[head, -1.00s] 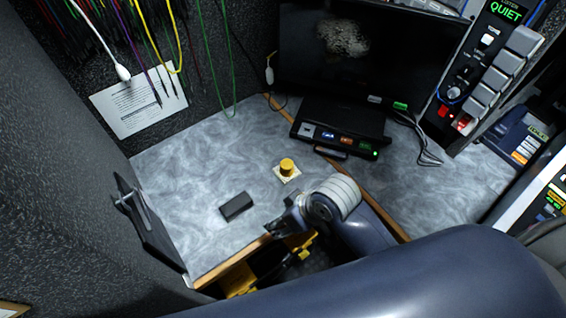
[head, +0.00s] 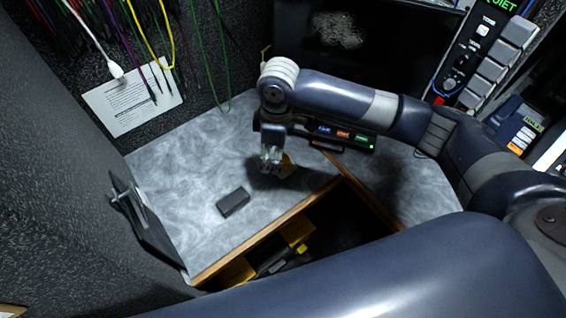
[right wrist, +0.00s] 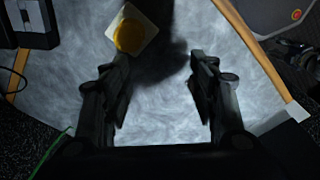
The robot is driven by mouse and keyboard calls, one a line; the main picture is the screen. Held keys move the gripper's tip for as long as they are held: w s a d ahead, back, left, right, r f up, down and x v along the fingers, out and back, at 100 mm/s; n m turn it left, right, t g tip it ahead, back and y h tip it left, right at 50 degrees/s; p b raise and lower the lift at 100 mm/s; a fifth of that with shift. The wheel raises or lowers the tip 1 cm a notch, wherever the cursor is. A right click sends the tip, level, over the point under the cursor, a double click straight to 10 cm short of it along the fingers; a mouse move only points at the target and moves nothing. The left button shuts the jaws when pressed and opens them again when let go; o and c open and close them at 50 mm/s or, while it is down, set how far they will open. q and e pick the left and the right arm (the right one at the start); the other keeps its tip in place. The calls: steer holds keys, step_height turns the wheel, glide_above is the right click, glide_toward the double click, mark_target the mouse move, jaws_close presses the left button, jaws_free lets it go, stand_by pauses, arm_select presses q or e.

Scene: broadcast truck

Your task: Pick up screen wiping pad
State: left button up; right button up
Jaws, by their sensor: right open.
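The wiping pad, a white square with a round yellow knob, lies on the grey marbled desk. In the right wrist view the pad (right wrist: 132,32) is at the top, left of centre, beyond the fingertips. In the head view the pad (head: 287,167) is partly hidden behind my right gripper (head: 270,160). My right gripper points down over the desk beside the pad, with its fingers (right wrist: 157,62) apart and nothing between them. The monitor (head: 370,45) stands at the back with a pale smudge on its dark screen. My left gripper is not in view.
A small black box (head: 233,202) lies on the desk (head: 180,185) left of the pad. A device with lit buttons (head: 345,135) sits in front of the monitor, partly behind my arm. Cables hang at the back left. Below the desk's wooden front edge is a dark space with yellow items.

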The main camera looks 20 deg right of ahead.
mark_target(283, 158)
steer(key=shift+h, duration=0.4)
steer(key=d, duration=0.1)
steer(key=w+d+r, duration=0.2)
steer(key=shift+w+d, duration=0.2)
steer(key=shift+d, duration=0.2)
steer(key=f, duration=1)
steer(key=shift+w+a+f+p, duration=0.1)
steer(key=shift+w+f+p, duration=0.15)
steer(key=shift+p, duration=0.05)
steer(key=c, duration=1.2)
